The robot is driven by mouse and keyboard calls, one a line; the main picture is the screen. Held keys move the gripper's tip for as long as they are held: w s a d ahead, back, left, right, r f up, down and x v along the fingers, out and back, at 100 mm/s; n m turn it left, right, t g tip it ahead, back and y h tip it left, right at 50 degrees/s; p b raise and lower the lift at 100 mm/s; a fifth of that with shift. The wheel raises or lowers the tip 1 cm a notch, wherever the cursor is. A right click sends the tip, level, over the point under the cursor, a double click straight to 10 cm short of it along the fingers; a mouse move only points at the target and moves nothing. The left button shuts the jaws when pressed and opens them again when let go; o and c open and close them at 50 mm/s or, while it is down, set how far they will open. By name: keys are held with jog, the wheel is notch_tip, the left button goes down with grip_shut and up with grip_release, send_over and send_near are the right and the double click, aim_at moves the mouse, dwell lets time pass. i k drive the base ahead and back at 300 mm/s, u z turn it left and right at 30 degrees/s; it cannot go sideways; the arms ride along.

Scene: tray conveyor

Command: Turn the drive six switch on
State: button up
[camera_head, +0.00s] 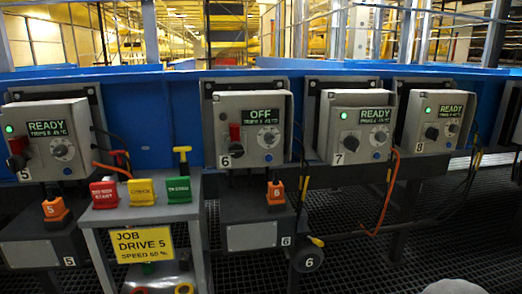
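The drive six box (245,105) is a grey box on the blue rail, and its display (265,115) reads OFF. No lit green lamp shows on it. Its switch (236,150) is a dark rotary knob at the lower left of the face, above the number 6. A small red piece (235,132) sits upright on or just above this knob; I cannot tell if it is a handle or a lock. A grey dial (268,138) is to the right. My gripper is not in view.
Drive boxes five (45,135), seven (355,125) and eight (438,120) read READY with green lamps. An orange cable (388,195) hangs below box seven.

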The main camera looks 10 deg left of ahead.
aim_at(236, 149)
jog(key=u, duration=0.55)
jog(key=k, duration=0.65)
jog(key=u, duration=0.55)
jog(key=i, duration=1.15)
jog(key=z, duration=0.55)
